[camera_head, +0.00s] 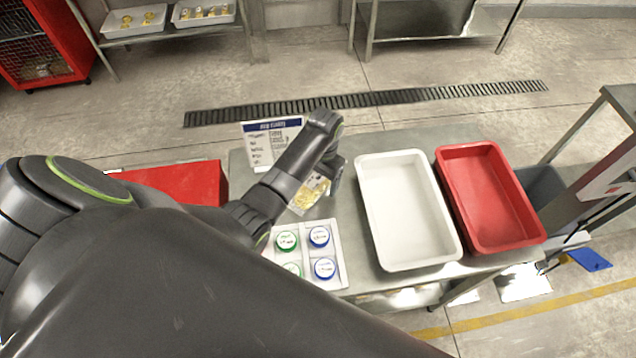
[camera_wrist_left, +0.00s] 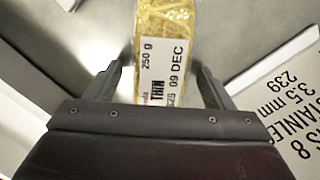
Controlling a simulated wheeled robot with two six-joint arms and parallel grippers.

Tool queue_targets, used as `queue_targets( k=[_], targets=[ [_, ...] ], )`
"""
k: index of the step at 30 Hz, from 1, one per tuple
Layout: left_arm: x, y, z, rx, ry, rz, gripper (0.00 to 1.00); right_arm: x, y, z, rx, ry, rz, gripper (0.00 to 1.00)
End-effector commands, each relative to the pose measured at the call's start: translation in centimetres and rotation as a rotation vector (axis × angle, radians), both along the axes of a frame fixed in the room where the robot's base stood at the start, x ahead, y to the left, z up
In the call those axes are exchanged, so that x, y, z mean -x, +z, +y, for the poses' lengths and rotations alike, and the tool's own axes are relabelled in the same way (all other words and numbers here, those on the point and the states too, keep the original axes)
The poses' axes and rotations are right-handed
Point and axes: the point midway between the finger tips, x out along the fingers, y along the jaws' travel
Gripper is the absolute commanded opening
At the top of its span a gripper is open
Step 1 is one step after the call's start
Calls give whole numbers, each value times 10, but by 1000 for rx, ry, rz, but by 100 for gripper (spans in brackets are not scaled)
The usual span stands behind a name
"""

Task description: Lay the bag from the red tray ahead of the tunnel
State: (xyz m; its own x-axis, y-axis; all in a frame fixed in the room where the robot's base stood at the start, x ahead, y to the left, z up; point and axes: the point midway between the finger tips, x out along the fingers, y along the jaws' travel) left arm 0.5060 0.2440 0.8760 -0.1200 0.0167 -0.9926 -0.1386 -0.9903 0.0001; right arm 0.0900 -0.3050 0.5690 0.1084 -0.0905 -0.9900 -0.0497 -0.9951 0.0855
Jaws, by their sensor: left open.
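A clear bag of yellow contents (camera_head: 310,193) lies on the steel table, partly hidden by my left arm. In the left wrist view the bag (camera_wrist_left: 165,45) has a white label reading 250 g and 09 DEC, and lies between the fingers. My left gripper (camera_wrist_left: 160,78) is open, one finger on each side of the bag with gaps. In the head view my left gripper (camera_head: 335,172) is over the table beside the bag. The red tray (camera_head: 490,195) is at the right and looks empty. I cannot make out a tunnel. My right gripper is not in view.
An empty white tray (camera_head: 405,205) stands between the bag and the red tray. A white holder (camera_head: 337,262) with green- and blue-lidded jars is in front of the bag. A printed sign (camera_head: 262,148) stands behind. A red box (camera_head: 180,182) is at left.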

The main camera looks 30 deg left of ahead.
Motion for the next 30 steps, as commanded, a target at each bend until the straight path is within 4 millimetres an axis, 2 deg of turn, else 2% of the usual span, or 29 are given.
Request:
queue_targets(
  k=[3,15,17,25,30],
  targets=[
    [0,1,0,0,0,0,73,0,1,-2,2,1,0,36],
    [0,1,0,0,0,1,21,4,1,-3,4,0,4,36],
    [0,1,0,0,0,-1,15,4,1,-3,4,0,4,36],
    [-1,6,0,0,0,-2,15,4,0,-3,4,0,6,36],
    [-1,29,0,0,0,-5,15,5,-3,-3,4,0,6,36]
  ],
)
